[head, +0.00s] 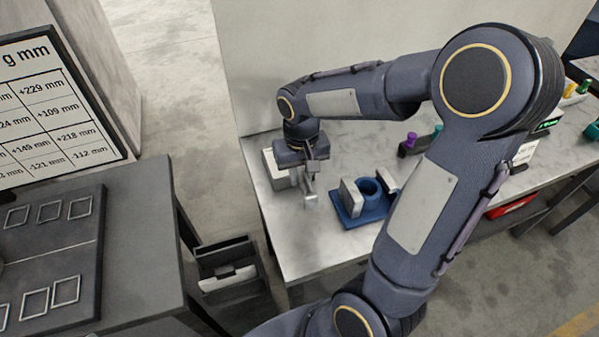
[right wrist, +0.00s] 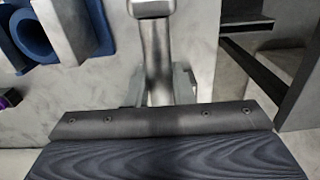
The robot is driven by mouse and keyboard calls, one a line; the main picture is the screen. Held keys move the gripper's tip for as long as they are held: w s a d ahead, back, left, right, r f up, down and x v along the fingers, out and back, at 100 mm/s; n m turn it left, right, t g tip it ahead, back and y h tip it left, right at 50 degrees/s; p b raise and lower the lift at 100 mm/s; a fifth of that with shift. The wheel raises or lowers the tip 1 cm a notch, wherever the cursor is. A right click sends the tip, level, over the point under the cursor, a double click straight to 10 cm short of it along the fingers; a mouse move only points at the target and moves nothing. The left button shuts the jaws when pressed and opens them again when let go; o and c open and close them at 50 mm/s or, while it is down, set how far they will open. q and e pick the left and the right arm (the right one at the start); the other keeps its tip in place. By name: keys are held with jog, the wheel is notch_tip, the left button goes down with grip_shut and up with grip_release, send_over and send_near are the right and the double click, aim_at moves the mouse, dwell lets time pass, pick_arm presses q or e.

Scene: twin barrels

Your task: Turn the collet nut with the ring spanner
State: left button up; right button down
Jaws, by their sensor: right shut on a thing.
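My right gripper (head: 314,168) hangs over the left end of the marble-topped bench and is shut on a grey metal tool with a straight shank, which looks like the ring spanner (head: 310,200). In the right wrist view the spanner's shank (right wrist: 157,60) runs away from between the fingers to a wider end at the top edge; I cannot make out a ring. A blue fixture (head: 345,220) with a round blue collar (head: 370,188) and upright grey blocks stands to the right, apart from the spanner. I cannot make out the collet nut. My left gripper is not in view.
A pale grey box (head: 277,170) stands behind my gripper. A dark holder with purple and teal knobs (head: 411,141) is farther right. The bench front left (head: 300,255) is bare. A dark bin (head: 230,268) stands in the gap beside a grey table (head: 140,235).

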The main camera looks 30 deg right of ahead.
jog(key=shift+d, duration=0.1)
jog(key=shift+s+d+n, duration=0.2)
jog(key=shift+d+n, duration=0.75)
jog(key=shift+n, duration=0.15)
jog(key=shift+d+n+p, duration=0.4)
jog(key=shift+d+n, duration=0.6)
jog(key=shift+d, duration=0.05)
jog(key=shift+w+d+n, duration=0.15)
jog(key=shift+d+n, duration=0.75)
jog(key=shift+d, duration=0.15)
jog(key=shift+d+r, duration=0.1)
